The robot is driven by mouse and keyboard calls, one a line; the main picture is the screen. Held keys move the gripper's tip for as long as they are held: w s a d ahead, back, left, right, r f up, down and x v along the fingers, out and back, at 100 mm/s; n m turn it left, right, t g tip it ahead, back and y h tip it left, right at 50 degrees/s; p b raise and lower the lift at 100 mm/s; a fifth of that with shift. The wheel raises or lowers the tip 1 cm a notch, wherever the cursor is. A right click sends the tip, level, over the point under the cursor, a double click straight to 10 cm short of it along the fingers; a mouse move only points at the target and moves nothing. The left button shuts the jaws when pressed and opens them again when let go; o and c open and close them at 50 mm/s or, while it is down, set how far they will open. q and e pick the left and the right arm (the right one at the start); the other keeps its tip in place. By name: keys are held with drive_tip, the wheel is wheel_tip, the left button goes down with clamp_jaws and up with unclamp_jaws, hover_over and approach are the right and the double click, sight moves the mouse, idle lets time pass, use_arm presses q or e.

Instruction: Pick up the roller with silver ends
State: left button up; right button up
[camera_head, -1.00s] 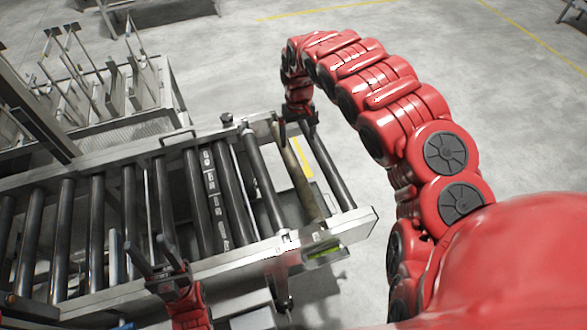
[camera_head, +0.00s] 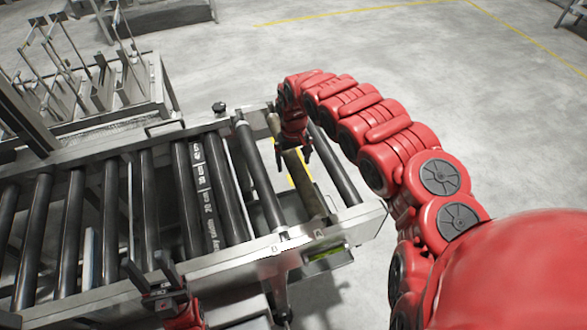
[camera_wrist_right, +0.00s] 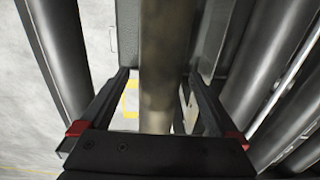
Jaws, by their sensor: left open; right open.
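A worn, brownish-grey roller (camera_head: 310,192) lies near the right end of the conveyor frame. My right gripper (camera_head: 294,162) is open above its middle, with one finger on each side. In the right wrist view the same roller (camera_wrist_right: 157,60) runs between the open fingers of my right gripper (camera_wrist_right: 158,78), and I cannot tell whether they touch it. Whether its ends are silver is not clear; the far part is partly hidden by my right arm. My left gripper (camera_head: 152,272) is open and empty over the near side of the conveyor.
A dark roller (camera_head: 335,165) lies right of the worn roller, and another dark roller (camera_head: 258,175) lies to its left. Several more black rollers fill the conveyor frame (camera_head: 235,268) leftward. A metal rack (camera_head: 105,95) stands behind at the left. Open floor (camera_head: 460,110) lies right.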

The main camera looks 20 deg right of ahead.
drive_tip(key=shift+r, duration=0.1)
drive_tip(key=shift+s, duration=0.1)
drive_tip(key=shift+c, duration=1.1)
clamp_jaws()
